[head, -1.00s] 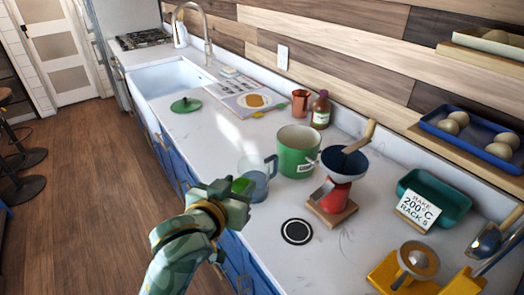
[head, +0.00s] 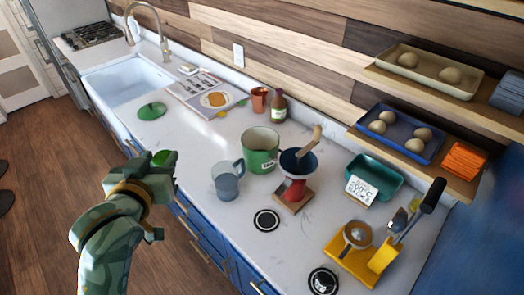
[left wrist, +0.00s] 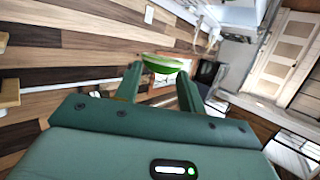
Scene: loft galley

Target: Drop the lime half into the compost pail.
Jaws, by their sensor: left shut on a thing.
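My left gripper (head: 158,166) is shut on the lime half (head: 161,158), a small bright green piece at its fingertips. The lime half also shows between the two fingers in the left wrist view (left wrist: 162,64), rounded and green with a paler rim. The gripper is in the air at the counter's front edge, left of the compost pail. The compost pail (head: 258,152) is a green, open-topped container with a white label, upright on the counter. Its bottom inside is hidden. My right gripper is not in view.
A glass jug (head: 227,184) stands between my left gripper and the pail. A green lid (head: 152,111) lies near the sink (head: 130,84). A copper cup (head: 259,99) and a bottle (head: 279,106) stand behind the pail.

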